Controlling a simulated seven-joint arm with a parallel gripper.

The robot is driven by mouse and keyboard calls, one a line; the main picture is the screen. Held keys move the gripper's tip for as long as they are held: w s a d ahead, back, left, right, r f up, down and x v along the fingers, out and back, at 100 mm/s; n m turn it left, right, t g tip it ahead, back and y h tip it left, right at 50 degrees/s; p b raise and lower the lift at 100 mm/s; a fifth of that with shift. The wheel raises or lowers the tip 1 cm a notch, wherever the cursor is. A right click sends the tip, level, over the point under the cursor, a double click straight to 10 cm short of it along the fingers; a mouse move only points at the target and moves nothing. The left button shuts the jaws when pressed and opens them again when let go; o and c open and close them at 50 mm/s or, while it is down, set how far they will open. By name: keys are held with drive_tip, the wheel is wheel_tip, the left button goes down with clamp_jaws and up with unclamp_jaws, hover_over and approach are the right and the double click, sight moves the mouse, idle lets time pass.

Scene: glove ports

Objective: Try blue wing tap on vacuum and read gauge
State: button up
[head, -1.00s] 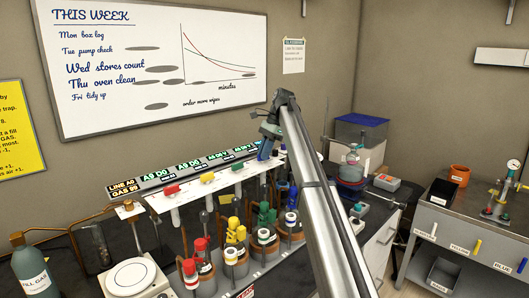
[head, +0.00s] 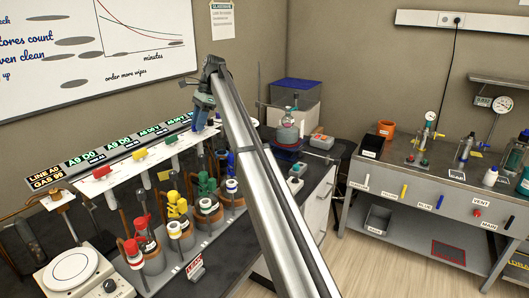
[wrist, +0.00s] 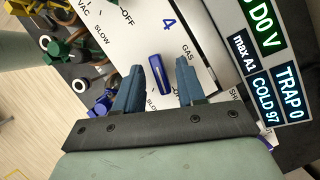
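In the wrist view, the blue wing tap (wrist: 165,76) stands on the white panel (wrist: 205,45) by a blue "4", with "GAS" and "SLOW" printed near it. Its wing runs nearly up and down in the picture. My gripper (wrist: 160,65) is open, one blue-grey finger on each side of the tap with a gap to each. In the head view my gripper (head: 203,108) is at the right end of the tap panel, and the blue tap is hard to tell from the fingers. The wrist view shows readouts (wrist: 273,60) "D0 V", "max A1", "TRAP 0" and "COLD 97".
Red (head: 102,171), yellow (head: 140,154) and green (head: 171,138) taps line the panel to the left. A round-bottomed vessel (head: 287,130) is behind my arm. The right bench holds dial gauges (head: 503,104) too small to read.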

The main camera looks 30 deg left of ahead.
drive_tip(key=m, duration=0.2)
drive_tip(key=m+t+y, duration=0.1)
drive_tip(key=m, duration=0.3)
drive_tip(key=shift+s+d+y, duration=0.2)
drive_tip(key=shift+d+y, duration=0.05)
drive_tip(key=shift+y, duration=0.15)
drive_tip(key=shift+w+r+m+t, duration=0.15)
drive_tip(key=shift+m+t, duration=0.15)
drive_tip(key=shift+m, duration=0.3)
drive_tip(key=v, duration=1.4)
drive_tip(key=w+d+f+n+t, duration=0.1)
drive_tip(key=w+d+f+n, duration=0.3)
drive_tip(key=d+f+n, duration=0.7)
drive_tip(key=w+d+f+n+t, duration=0.2)
drive_tip(key=w+d+f+n, duration=0.2)
drive_tip(key=d+f+n, duration=0.7)
wheel_tip(320, 180, down, 4)
drive_tip(key=n, duration=0.3)
drive_tip(key=shift+w+f, duration=0.15)
drive_tip(key=shift+w, duration=0.25)
